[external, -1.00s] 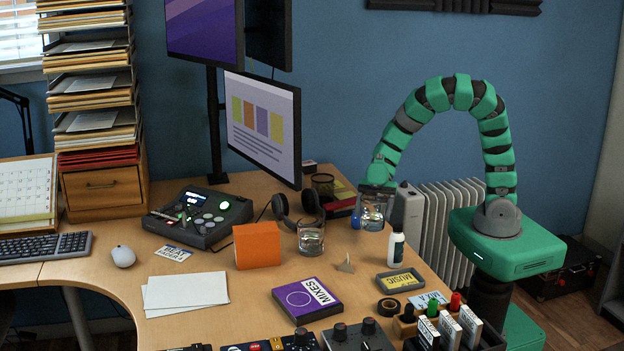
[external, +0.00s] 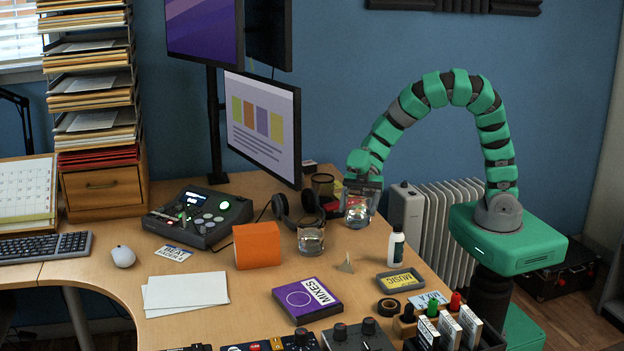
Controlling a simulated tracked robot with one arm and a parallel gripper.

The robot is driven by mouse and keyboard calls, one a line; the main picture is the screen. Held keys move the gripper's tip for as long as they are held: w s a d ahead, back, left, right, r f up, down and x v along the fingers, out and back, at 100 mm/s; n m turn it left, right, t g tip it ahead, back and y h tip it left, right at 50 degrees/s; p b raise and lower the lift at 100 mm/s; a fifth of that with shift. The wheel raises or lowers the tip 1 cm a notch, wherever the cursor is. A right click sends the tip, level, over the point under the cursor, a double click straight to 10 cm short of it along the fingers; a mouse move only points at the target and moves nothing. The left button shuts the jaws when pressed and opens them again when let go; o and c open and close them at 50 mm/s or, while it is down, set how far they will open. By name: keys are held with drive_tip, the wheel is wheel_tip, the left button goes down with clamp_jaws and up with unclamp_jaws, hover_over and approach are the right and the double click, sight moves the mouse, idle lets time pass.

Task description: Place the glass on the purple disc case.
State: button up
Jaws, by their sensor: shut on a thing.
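The purple disc case (external: 292,300), marked "MIXES", lies flat near the desk's front. My gripper (external: 360,190) is shut on a clear glass (external: 357,213) and holds it over the back right of the desk, behind and to the right of the case. The glass looks slightly tilted and seems to have something in its lower part. A second clear glass (external: 311,241) stands on the desk between the case and the headphones. The top of the case is bare.
An orange box (external: 257,246) stands left of the second glass. A white bottle (external: 396,248), a small pointed object (external: 345,264), a "MUSIC" tray (external: 400,281) and a black tape roll (external: 389,308) are on the right. Headphones (external: 299,210) lie behind. Audio gear (external: 358,335) lines the front.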

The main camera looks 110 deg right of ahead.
drive_tip(key=w+a+p, duration=0.1)
drive_tip(key=w+a, duration=0.8)
drive_tip(key=w, duration=0.3)
wheel_tip(320, 180, up, 2)
drive_tip(key=m+t+h+p, duration=0.1)
drive_tip(key=m+t+h, duration=0.1)
drive_tip(key=m, duration=0.1)
hover_over(306, 297)
wheel_tip(306, 297, down, 9)
drive_tip(key=b, duration=0.5)
drive_tip(key=shift+f, duration=0.2)
drive_tip(key=shift+r, duration=0.1)
drive_tip(key=o, duration=1.2)
